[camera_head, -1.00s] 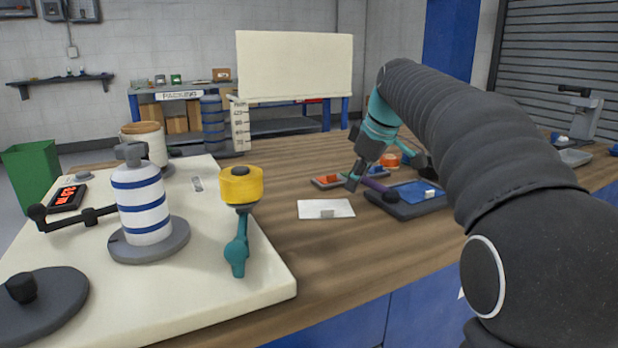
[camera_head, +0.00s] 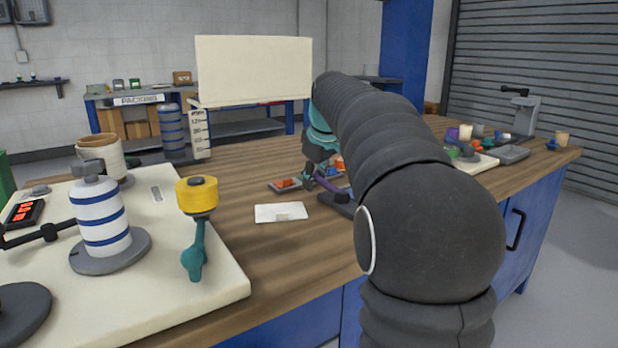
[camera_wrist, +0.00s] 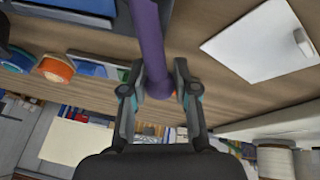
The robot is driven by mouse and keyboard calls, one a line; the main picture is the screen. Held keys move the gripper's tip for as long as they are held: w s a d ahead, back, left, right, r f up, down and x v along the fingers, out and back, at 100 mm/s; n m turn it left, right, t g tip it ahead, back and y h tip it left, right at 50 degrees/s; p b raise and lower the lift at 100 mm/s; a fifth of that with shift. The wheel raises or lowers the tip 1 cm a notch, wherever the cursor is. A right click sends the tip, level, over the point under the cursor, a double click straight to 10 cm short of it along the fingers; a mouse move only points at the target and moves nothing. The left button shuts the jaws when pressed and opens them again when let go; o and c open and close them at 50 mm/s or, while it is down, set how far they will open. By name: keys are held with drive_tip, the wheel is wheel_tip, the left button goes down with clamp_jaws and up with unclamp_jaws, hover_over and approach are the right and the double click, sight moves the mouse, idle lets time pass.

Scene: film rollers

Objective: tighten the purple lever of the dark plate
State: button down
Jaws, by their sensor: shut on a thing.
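The purple lever (camera_head: 326,185) extends from the dark plate (camera_head: 342,207) toward my gripper (camera_head: 311,178) in the head view. My arm hides most of the plate there. In the wrist view the lever (camera_wrist: 150,40) runs down from the top edge, and its rounded end lies between the two fingers of my gripper (camera_wrist: 158,80). The gripper is shut on the lever near that end. A corner of the dark plate (camera_wrist: 110,18) with a blue top shows at the upper left of the wrist view.
A white card (camera_head: 281,213) lies on the wooden bench in front of the gripper. A small tray with an orange top (camera_head: 286,184) is just left of it. A cream board (camera_head: 150,300) with a striped cylinder (camera_head: 102,222) and a yellow-topped teal tool (camera_head: 197,195) fills the left.

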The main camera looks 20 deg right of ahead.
drive_tip(key=shift+d, duration=0.1)
drive_tip(key=c, duration=0.9)
unclamp_jaws()
drive_tip(key=shift+d, duration=0.1)
drive_tip(key=shift+o, duration=0.2)
drive_tip(key=shift+a, duration=0.2)
drive_tip(key=v, duration=1.2)
